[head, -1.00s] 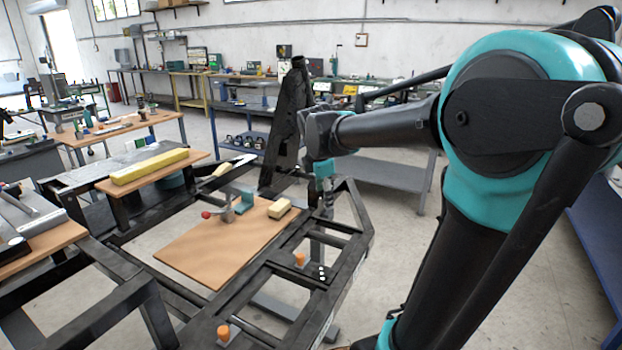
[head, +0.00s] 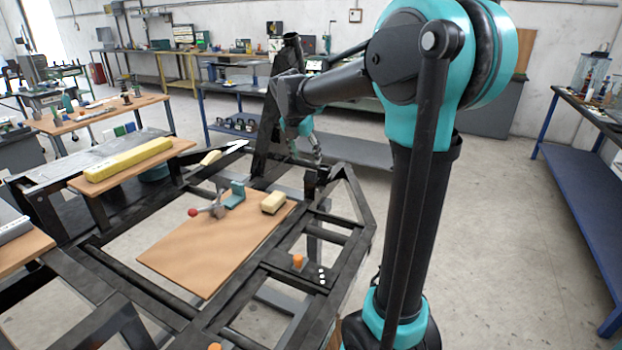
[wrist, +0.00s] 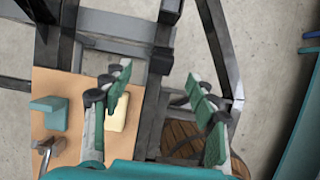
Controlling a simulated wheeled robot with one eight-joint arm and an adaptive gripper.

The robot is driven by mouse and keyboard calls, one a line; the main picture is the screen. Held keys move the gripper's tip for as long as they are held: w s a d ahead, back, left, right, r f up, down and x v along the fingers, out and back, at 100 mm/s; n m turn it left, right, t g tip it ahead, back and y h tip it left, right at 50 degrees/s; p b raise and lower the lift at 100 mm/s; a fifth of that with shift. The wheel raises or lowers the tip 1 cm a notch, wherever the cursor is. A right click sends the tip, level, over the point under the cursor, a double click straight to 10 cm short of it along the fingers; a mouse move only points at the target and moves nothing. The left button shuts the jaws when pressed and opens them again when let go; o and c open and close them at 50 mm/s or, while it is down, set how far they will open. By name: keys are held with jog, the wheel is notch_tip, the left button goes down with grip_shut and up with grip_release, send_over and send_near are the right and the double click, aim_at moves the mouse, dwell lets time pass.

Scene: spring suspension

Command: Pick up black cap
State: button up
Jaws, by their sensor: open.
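A short dark cylindrical piece, which looks like the black cap (head: 310,184), stands on the black metal frame near its far right corner. In the wrist view the dark piece (wrist: 161,61) shows beyond the fingertips, roughly midway between them. My gripper (head: 317,160) is just above this corner in the head view. In the wrist view my gripper (wrist: 158,84) has its two green-padded fingers spread wide, with nothing held between them. The exact gap between fingertips and cap cannot be told.
A wooden board (head: 200,250) on the black frame (head: 345,255) carries a cream block (head: 273,203), a teal bracket (head: 235,194) and a red-knobbed clamp (head: 194,212). An orange knob (head: 298,262) sits on the frame. Open floor lies right; a blue bench (head: 580,190) stands far right.

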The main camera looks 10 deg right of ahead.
jog(key=shift+x, duration=4.25)
jog(key=shift+s+d, duration=0.15)
jog(key=shift+s, duration=0.05)
grip_shut()
jog(key=shift+r, duration=0.15)
notch_tip(320, 180, up, 19)
jog(key=m+g+y, duration=0.1)
jog(key=m+g, duration=0.2)
jog(key=m, duration=0.3)
send_over(311, 171)
notch_tip(311, 171, down, 5)
jog(key=f+m+y, duration=0.1)
jog(key=m, duration=0.1)
jog(key=d+f+m+y, duration=0.1)
jog(key=f+m, duration=0.1)
jog(key=m, duration=0.1)
jog(key=f+m+y, duration=0.1)
jog(key=f+m, duration=0.1)
jog(key=m, duration=0.1)
jog(key=shift+s+d+y, duration=0.1)
jog(key=shift+d+y, duration=0.1)
jog(key=shift+y, duration=0.2)
jog(key=f+m+t, duration=0.1)
jog(key=m, duration=0.1)
jog(key=m+y, duration=0.1)
jog(key=m, duration=0.1)
jog(key=shift+f+t, duration=0.4)
